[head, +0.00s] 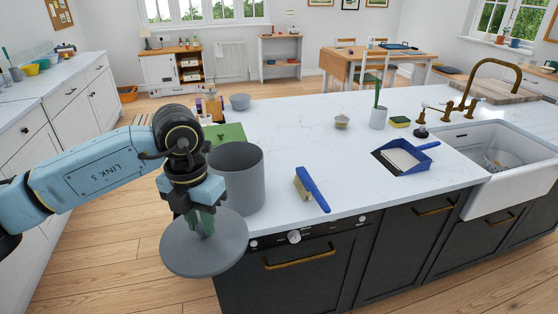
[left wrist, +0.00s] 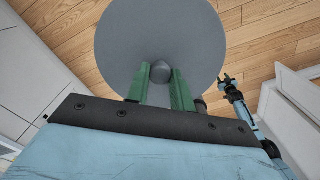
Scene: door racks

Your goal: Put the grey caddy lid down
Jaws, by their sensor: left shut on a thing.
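The grey caddy lid (head: 190,253) is a flat round disc with a small knob. My left gripper (head: 207,226) is shut on the lid's knob and holds it in the air, in front of the counter's near left edge, over the floor. In the left wrist view the lid (left wrist: 160,28) fills the upper middle, with its knob between the green fingers of my left gripper (left wrist: 160,80). The grey caddy (head: 238,172) stands open-topped on the counter's near left corner, just behind and right of the gripper. My right gripper is not seen in the head view.
A blue-handled brush (head: 312,189) lies right of the caddy. A blue dustpan (head: 405,157) lies farther right, before the white sink (head: 515,185). The white counter (head: 300,140) is clear in the middle.

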